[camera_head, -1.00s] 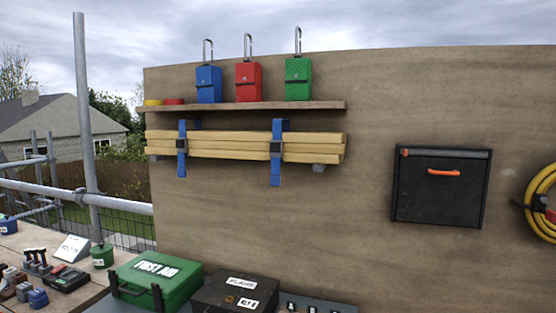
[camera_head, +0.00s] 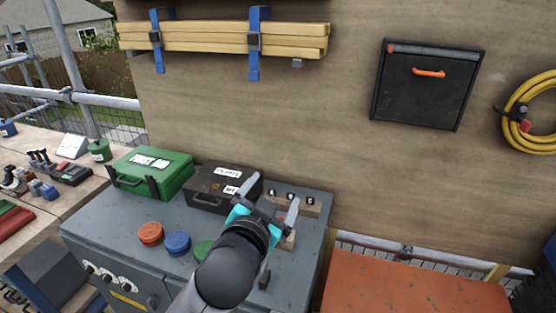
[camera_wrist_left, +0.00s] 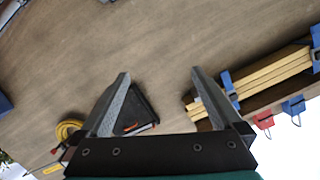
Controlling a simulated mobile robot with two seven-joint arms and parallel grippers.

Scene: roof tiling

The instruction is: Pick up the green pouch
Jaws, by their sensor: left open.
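The green pouch is not seen in either view now; the head view cuts off above the strapped planks. My left gripper (camera_head: 270,195) is open and empty, over the grey cabinet in front of the wooden wall. That view also shows a red pouch (camera_wrist_left: 263,119) and a blue pouch (camera_wrist_left: 293,106) at the right, beyond the right finger. My right gripper is not in view.
The grey cabinet (camera_head: 115,240) bears a green first-aid box (camera_head: 172,178), a black case (camera_head: 210,188) and coloured discs. Strapped planks (camera_head: 200,40), a black wall box (camera_head: 425,95) and a yellow hose (camera_head: 515,125) hang on the wall. An orange surface (camera_head: 410,285) lies right.

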